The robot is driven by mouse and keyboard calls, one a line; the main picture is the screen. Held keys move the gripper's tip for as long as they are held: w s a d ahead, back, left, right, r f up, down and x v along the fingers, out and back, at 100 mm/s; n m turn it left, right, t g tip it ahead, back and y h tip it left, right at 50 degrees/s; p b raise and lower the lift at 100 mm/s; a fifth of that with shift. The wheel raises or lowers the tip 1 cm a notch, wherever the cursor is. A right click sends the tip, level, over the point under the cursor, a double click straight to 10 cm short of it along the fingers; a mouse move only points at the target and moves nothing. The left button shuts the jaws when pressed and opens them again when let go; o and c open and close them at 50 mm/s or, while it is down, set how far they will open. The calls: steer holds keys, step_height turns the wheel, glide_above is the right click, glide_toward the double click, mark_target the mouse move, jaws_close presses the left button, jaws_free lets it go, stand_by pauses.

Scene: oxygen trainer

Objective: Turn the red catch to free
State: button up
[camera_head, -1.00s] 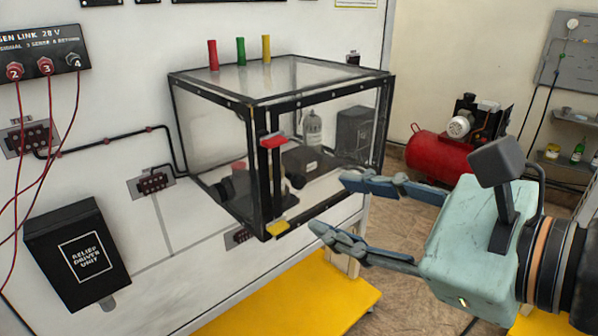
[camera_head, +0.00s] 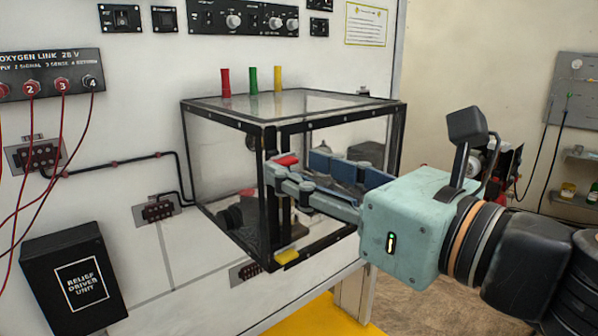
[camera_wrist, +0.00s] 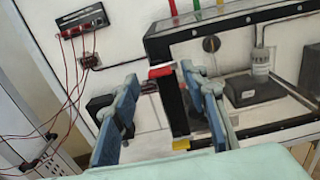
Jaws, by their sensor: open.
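The red catch (camera_head: 287,160) sits near the top of a black upright bar at the front corner of the clear, black-framed case (camera_head: 322,118). My gripper's near finger partly hides it in the head view. My gripper (camera_head: 295,166) is open, with one finger on each side of the catch and bar. I cannot tell whether either finger touches them. A yellow block (camera_head: 286,256) is at the bar's foot.
Red, green and yellow posts (camera_head: 252,80) stand on the wall behind the case top. A bottle (camera_wrist: 261,65) and dark boxes are inside the case. A yellow platform (camera_head: 325,318) lies below.

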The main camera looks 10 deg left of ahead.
steer(key=shift+x, duration=0.8)
steer(key=shift+c, duration=0.3)
jaws_close()
